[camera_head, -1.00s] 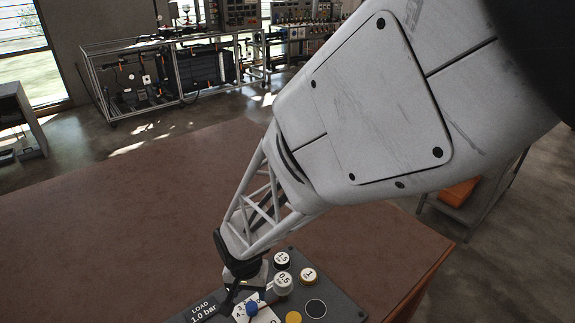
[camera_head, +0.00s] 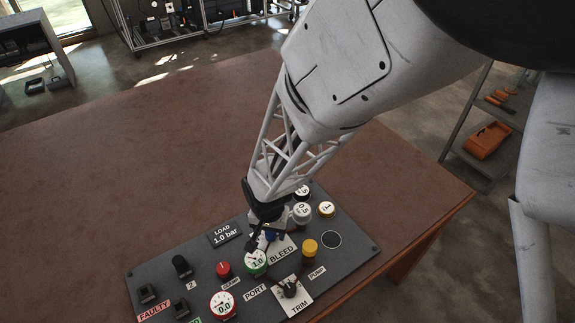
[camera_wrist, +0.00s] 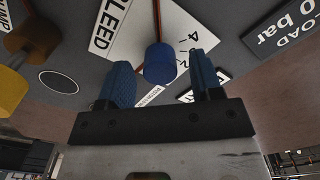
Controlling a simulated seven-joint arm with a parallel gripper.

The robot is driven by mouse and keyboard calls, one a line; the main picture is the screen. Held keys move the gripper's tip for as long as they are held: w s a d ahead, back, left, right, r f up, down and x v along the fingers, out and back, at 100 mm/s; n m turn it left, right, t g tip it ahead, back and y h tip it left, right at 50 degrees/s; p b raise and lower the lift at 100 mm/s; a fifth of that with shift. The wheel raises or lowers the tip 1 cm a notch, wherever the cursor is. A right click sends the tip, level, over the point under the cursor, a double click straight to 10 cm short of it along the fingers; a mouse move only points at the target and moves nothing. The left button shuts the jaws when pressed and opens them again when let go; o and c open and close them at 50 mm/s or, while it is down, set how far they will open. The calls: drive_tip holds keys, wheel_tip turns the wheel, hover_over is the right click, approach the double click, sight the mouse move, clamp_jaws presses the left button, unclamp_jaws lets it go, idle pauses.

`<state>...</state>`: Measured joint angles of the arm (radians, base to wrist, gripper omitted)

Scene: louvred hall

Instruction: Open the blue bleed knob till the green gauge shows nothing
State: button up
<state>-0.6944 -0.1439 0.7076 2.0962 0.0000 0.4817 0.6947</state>
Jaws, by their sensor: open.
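The blue bleed knob (camera_head: 270,235) is on the dark sloping panel, by the BLEED label, mostly hidden behind my gripper in the head view. In the wrist view the blue knob (camera_wrist: 160,65) stands on its white numbered plate, beyond and roughly between my two blue fingertips. My gripper (camera_wrist: 162,82) is open and empty, with a gap to the knob on both sides; whether it touches cannot be told. In the head view my gripper (camera_head: 262,238) is low over the panel. The green gauge (camera_head: 256,262) appears to read 1.0, partly covered by a finger.
The panel (camera_head: 200,262) also carries a red gauge (camera_head: 223,305) at 0.0, a red knob (camera_head: 223,268), a yellow pump knob (camera_head: 310,247), a black trim knob (camera_head: 290,289), and several numbered weights (camera_head: 302,211) beside my gripper. The brown tabletop (camera_head: 120,160) is clear.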

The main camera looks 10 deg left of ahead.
drive_tip(key=shift+f, duration=0.75)
clamp_jaws()
